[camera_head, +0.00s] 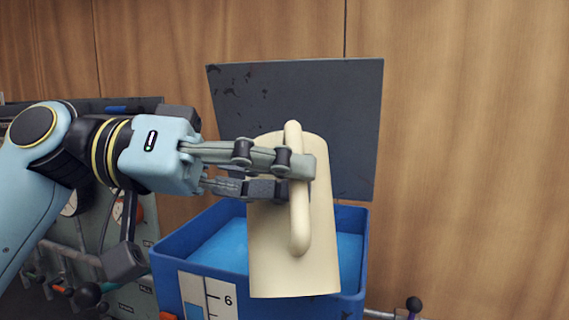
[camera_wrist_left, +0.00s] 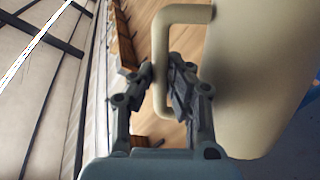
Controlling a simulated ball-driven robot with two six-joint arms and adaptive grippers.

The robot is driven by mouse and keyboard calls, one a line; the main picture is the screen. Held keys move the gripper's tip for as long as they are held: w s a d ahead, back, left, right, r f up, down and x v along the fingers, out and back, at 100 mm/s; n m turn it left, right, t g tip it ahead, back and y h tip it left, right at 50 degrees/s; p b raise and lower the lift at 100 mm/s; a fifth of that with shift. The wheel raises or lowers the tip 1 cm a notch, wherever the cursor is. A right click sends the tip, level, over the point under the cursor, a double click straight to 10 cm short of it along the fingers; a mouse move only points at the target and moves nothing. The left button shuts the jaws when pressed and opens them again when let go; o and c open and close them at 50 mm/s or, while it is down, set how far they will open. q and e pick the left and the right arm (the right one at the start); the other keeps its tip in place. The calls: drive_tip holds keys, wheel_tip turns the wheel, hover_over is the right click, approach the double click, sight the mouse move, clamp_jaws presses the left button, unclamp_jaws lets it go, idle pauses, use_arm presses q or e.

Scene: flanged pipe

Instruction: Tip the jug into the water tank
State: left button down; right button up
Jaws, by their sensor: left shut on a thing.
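A cream jug (camera_head: 320,235) is held up in front of the blue water tank (camera_head: 190,243). It looks close to upright in the head view. Its long handle (camera_head: 299,230) faces me. My left gripper (camera_head: 305,178) comes in from the left and is shut on the handle. In the left wrist view the gripper (camera_wrist_left: 163,85) has its fingers around the handle (camera_wrist_left: 165,50), with the jug body (camera_wrist_left: 265,80) on the right. The jug hides part of the tank's opening and front wall. Blue water (camera_head: 225,245) shows inside the tank. My right gripper is not in view.
The tank's dark grey lid (camera_head: 345,110) stands open behind the jug. A level gauge (camera_head: 208,297) marked 6 is on the tank's front. A grey panel with dials (camera_head: 125,215) and valves stands at left. A wooden wall (camera_head: 470,130) is behind.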

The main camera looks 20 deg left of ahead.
use_arm(q)
drive_tip(key=shift+w+a+r+n+p, duration=0.15)
drive_tip(key=shift+w+r+n+p, duration=0.25)
drive_tip(key=shift+n+p, duration=0.65)
drive_tip(key=shift+w+a+r+n+p, duration=0.15)
drive_tip(key=shift+w+n+p, duration=0.25)
drive_tip(key=shift+p, duration=0.8)
drive_tip(key=shift+w+a+n+h, duration=0.1)
drive_tip(key=shift+w+n+h, duration=0.15)
drive_tip(key=shift+n+h, duration=0.1)
drive_tip(key=shift+w+a+n+p, duration=0.1)
drive_tip(key=shift+w+n+p, duration=0.2)
drive_tip(key=shift+p, duration=0.05)
drive_tip(key=shift+w+a+f+n, duration=0.2)
drive_tip(key=shift+w+f+n, duration=0.1)
drive_tip(key=shift+w+n, duration=0.25)
drive_tip(key=shift+w+a+f+n, duration=0.1)
drive_tip(key=shift+w+f+n, duration=0.1)
drive_tip(key=shift+n, duration=0.15)
drive_tip(key=shift+r, duration=0.1)
idle(1.1)
